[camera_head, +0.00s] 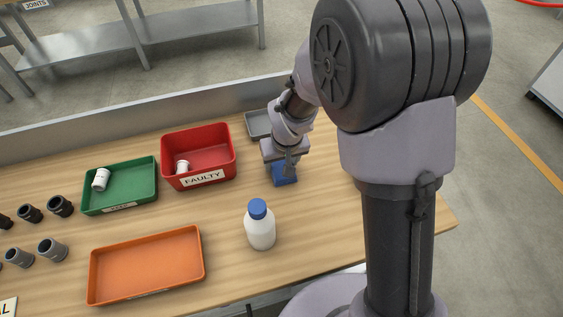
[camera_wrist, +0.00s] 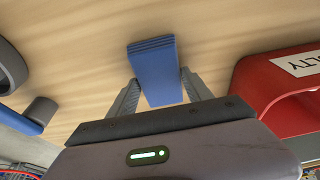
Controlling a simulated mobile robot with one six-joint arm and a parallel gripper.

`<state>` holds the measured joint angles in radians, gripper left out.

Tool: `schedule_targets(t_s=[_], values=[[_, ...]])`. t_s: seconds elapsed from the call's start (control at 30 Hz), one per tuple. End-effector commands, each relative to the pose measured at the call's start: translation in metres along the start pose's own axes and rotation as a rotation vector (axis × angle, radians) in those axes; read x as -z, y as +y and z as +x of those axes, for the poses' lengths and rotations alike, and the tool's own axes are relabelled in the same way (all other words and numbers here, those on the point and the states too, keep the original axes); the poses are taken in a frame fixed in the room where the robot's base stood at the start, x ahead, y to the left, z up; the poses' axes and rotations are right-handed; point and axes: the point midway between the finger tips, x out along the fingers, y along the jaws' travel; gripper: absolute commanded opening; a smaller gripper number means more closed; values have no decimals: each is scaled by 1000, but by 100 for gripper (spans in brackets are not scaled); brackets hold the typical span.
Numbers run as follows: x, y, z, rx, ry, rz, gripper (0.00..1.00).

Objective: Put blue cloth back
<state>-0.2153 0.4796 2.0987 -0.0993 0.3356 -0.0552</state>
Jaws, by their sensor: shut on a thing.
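The blue cloth (camera_head: 286,178) is a small folded block below my gripper, right of the red bin and behind the white bottle in the head view. In the wrist view the blue cloth (camera_wrist: 158,62) shows layered folded edges and sits between the two fingers. My gripper (camera_wrist: 160,90) is shut on it; in the head view my gripper (camera_head: 286,166) points down at the wooden table. The cloth is at or close to the tabletop; I cannot tell whether it touches.
The red FAULTY bin (camera_head: 227,157) stands close to the left of my gripper. A grey tray (camera_head: 257,125) lies behind, partly hidden by my arm. The white bottle (camera_head: 261,231) with blue cap stands in front. Green tray (camera_head: 147,190) and orange tray (camera_head: 198,262) lie left.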

Motion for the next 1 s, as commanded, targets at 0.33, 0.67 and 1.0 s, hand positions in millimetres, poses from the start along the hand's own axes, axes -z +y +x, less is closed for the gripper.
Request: schedule_targets(t_s=[0.33, 0.67, 1.0], values=[[-1, 0, 2, 0, 0, 0, 80], [2, 0, -32, 0, 3, 0, 80], [1, 0, -114, 0, 1, 0, 80]])
